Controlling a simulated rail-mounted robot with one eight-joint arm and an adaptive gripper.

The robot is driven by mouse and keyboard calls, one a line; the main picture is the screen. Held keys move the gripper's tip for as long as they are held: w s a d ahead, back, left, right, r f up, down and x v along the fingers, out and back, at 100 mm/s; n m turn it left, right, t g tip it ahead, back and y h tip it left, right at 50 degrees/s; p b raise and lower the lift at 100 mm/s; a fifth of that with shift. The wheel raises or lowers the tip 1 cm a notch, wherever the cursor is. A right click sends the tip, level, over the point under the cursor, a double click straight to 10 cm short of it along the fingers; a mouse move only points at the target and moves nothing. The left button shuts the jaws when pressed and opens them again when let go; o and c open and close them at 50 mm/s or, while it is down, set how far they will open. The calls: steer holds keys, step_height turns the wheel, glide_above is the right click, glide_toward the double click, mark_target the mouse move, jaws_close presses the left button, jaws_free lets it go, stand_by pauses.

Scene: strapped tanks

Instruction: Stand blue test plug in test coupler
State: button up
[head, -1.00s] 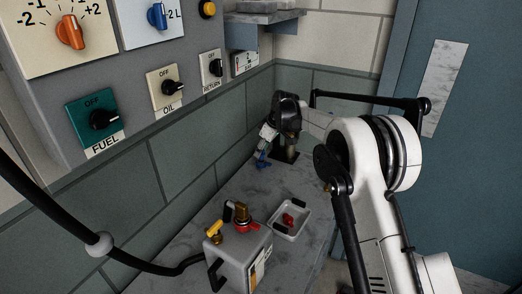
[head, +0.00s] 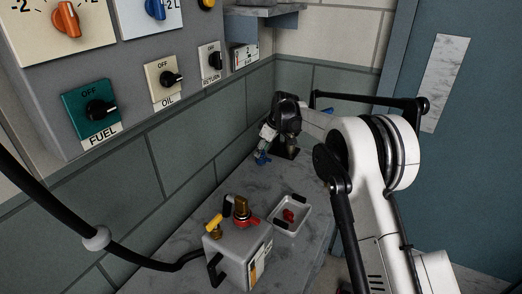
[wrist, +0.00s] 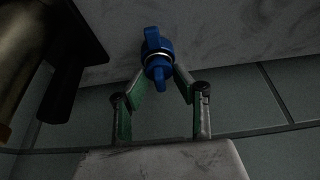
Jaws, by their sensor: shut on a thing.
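The blue test plug (wrist: 157,58) is between the green-padded fingers of my gripper (wrist: 158,80) in the wrist view, and the fingers are shut on it. In the head view the blue plug (head: 262,158) shows small below my gripper (head: 266,148), above the back of the grey worktop and near the wall. A brass upright fitting, which looks like the test coupler (head: 291,145), stands just right of the gripper on a dark base and is partly hidden by my arm. A brass cylinder (wrist: 18,60) is at the left edge of the wrist view, apart from the plug.
A grey tank (head: 232,262) with a red valve and a yellow lever stands at the front of the worktop (head: 205,200). A white tray (head: 291,230) with a red part lies beside it. A control panel (head: 130,95) and a black hose (head: 45,205) are at left.

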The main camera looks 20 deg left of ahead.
mark_target(271, 160)
steer(key=shift+f, duration=0.2)
steer(key=o, duration=1)
steer(key=shift+c, duration=0.2)
steer(key=shift+r, duration=0.15)
steer(key=v, duration=1.1)
steer(key=shift+d+r, duration=0.15)
steer(key=shift+r, duration=0.25)
steer(key=s+d+r+m+t+h, duration=0.1)
steer(key=s+d+r+m, duration=0.3)
steer(key=d, duration=0.5)
steer(key=s+d+r+m+t, duration=0.1)
steer(key=s+d+r, duration=0.6)
steer(key=d, duration=0.2)
steer(key=s+d+r+m+t+h, duration=0.1)
steer(key=s+d+r+m, duration=0.3)
steer(key=d, duration=0.5)
steer(key=s+d+f+m+t+h, duration=0.1)
steer(key=s+d+f+m, duration=0.1)
steer(key=s+d, duration=0.4)
steer(key=s+d+f+m+t, duration=0.1)
steer(key=s+d+f+m, duration=0.2)
steer(key=s, duration=1)
steer(key=s+d+f+m+t+h, duration=0.1)
steer(key=s+d+f+m, duration=0.1)
steer(key=s+d, duration=0.7)
steer(key=shift+s+d+f+t+h, duration=0.3)
steer(key=shift+s+f, duration=0.4)
steer(key=shift+f, duration=0.05)
